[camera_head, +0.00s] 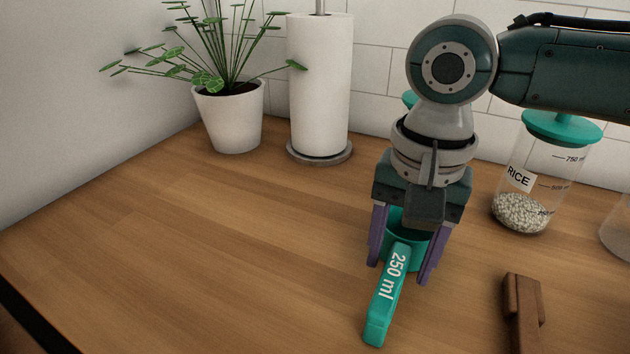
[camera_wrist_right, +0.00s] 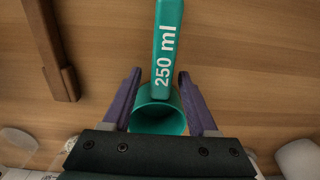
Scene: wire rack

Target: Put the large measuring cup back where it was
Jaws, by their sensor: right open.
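A teal measuring cup marked "250 ml" (camera_head: 388,286) is on the wooden counter, with its handle pointing toward the front. My right gripper (camera_head: 400,270) is above and around the cup, pointing down, with one purple finger on each side of the cup's bowl. The fingers are open, and the wrist view shows gaps between them and the bowl (camera_wrist_right: 160,117). The gripper hides part of the bowl in the head view. My left gripper is in neither view.
A rice jar (camera_head: 522,190) with a teal lid stands at the right. A brown wooden object (camera_head: 523,310) lies at the front right. A paper towel roll (camera_head: 320,90) and a potted plant (camera_head: 229,115) stand at the back. The counter's left side (camera_head: 190,250) is clear.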

